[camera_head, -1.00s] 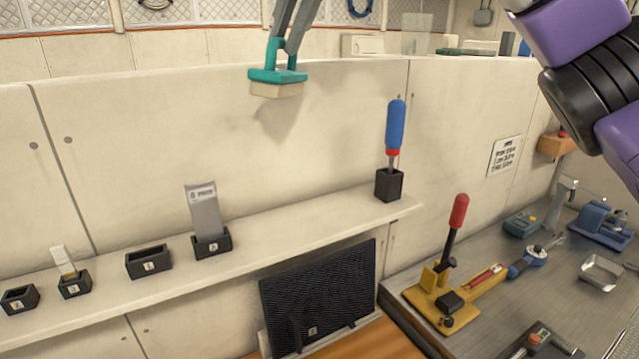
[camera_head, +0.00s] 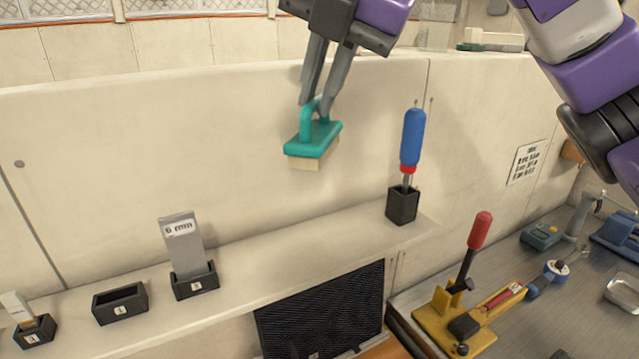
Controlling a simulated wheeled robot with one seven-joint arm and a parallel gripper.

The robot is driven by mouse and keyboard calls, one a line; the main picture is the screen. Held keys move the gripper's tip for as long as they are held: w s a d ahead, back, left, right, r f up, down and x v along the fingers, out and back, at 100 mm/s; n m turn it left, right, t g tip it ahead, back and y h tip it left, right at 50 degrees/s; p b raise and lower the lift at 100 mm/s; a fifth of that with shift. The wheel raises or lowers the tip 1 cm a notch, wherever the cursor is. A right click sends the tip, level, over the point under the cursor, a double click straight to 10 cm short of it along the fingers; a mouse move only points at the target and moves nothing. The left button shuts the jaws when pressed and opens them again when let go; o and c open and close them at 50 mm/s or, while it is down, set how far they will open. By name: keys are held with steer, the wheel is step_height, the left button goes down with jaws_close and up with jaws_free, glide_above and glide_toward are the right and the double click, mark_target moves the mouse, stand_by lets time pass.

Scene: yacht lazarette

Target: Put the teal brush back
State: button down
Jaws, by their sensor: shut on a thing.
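My gripper (camera_head: 318,101) is shut on the handle of the teal brush (camera_head: 315,137). The brush has a teal back and handle and a pale bristle block facing down. It hangs in the air in front of the cream wall, above the shelf and clear of it.
On the shelf, a grey "6 mm" plate (camera_head: 183,244) stands in a holder, a blue-handled tool (camera_head: 411,141) in another at the right end, and a small pale item (camera_head: 18,307) at far left. A yellow tool with a red handle (camera_head: 480,230) sits on the right-hand bench.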

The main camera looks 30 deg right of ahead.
step_height(320, 180, down, 15)
steer(key=shift+f+p, duration=0.1)
steer(key=shift+p, duration=0.6)
steer(key=c, duration=1.5)
jaws_free()
steer(key=shift+f, duration=0.1)
steer(key=shift+o, duration=0.2)
steer(key=b+v, duration=0.1)
steer(key=v, duration=1.1)
steer(key=shift+b, duration=0.4)
